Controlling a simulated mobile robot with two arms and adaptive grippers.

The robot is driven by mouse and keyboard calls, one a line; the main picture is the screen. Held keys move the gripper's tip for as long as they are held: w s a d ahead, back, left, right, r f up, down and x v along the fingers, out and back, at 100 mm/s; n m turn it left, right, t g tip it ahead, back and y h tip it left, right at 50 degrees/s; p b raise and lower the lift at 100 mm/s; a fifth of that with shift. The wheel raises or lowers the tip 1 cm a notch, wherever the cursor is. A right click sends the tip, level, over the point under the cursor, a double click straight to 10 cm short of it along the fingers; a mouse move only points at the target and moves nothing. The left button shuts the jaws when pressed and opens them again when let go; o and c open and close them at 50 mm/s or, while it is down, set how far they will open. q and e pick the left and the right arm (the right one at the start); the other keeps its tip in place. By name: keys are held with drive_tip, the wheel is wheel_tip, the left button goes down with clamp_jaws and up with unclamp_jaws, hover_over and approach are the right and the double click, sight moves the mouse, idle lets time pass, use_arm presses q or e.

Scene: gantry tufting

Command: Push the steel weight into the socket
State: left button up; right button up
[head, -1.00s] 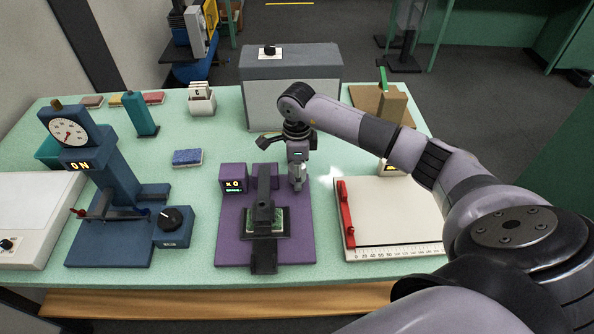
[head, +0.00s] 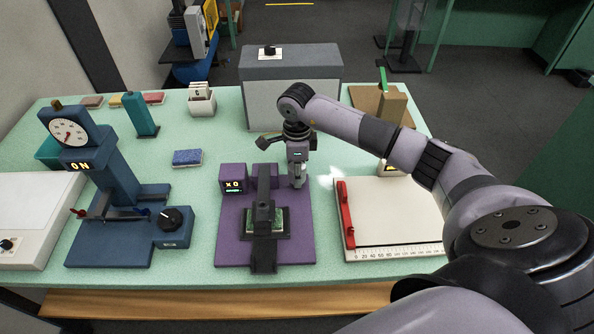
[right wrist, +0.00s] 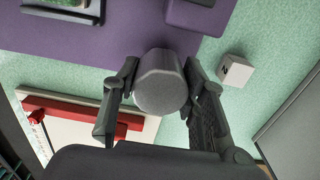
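The steel weight (right wrist: 160,85) is a grey cylinder with a rounded edge, seen end-on in the right wrist view. My right gripper (right wrist: 160,70) has one finger on each side of it, and the fingers appear to touch its sides. In the head view my right gripper (head: 298,180) points down at the right rear of the purple base (head: 238,225). The weight is hard to make out there, and I cannot tell whether it rests on the base. I cannot make out the socket. My left gripper is out of view.
A dark clamp arm (head: 263,215) with a green piece stands on the purple base, left of my right gripper. A purple display box (head: 233,182) reads "x0". A white board with a red rail (head: 346,215) lies to the right. A small white block (right wrist: 235,70) is close by.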

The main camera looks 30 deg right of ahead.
drive_tip(key=c, duration=0.7)
drive_tip(key=shift+c, duration=0.2)
drive_tip(key=shift+r, duration=0.4)
drive_tip(key=shift+r+p, duration=0.45)
drive_tip(key=shift+r, duration=0.05)
drive_tip(key=shift+r, duration=0.2)
drive_tip(key=shift+r, duration=0.4)
drive_tip(key=shift+r+p, duration=0.25)
drive_tip(key=shift+p, duration=0.15)
